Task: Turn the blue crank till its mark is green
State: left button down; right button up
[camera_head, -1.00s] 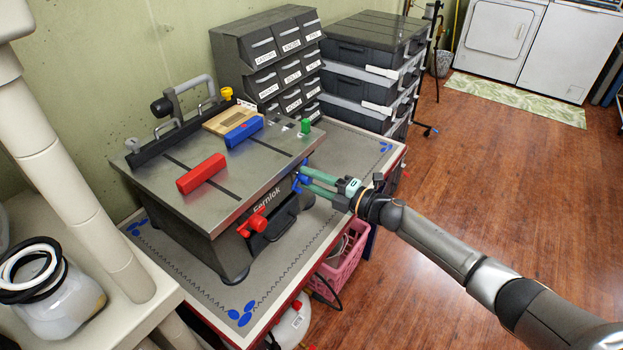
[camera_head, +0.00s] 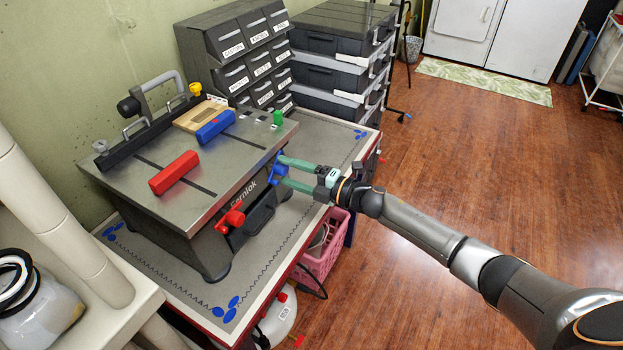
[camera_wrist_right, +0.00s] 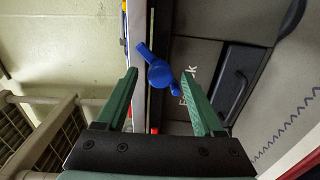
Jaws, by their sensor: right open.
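The blue crank (camera_head: 278,170) sits on the front side of the grey machine (camera_head: 205,243), near its right corner. My right gripper (camera_head: 281,170) is open, with its two green fingers at the crank, one above and one below it in the head view. In the right wrist view the crank (camera_wrist_right: 160,73) shows its round hub and arms just beyond the open fingers (camera_wrist_right: 162,95), between their lines. Contact cannot be told. I cannot make out the crank's mark. My left gripper is not in view.
A red knob (camera_head: 231,219) is on the same machine side, left of the crank. A red block (camera_head: 174,172), a blue block (camera_head: 215,126) and a green peg (camera_head: 277,118) are on the machine top. Drawer units (camera_head: 240,50) stand behind. Floor (camera_head: 450,150) at right is clear.

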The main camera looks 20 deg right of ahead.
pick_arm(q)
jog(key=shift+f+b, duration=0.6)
pick_arm(e)
jog(key=v, duration=1.1)
jog(key=shift+s+d, duration=0.15)
jog(key=shift+s, duration=0.05)
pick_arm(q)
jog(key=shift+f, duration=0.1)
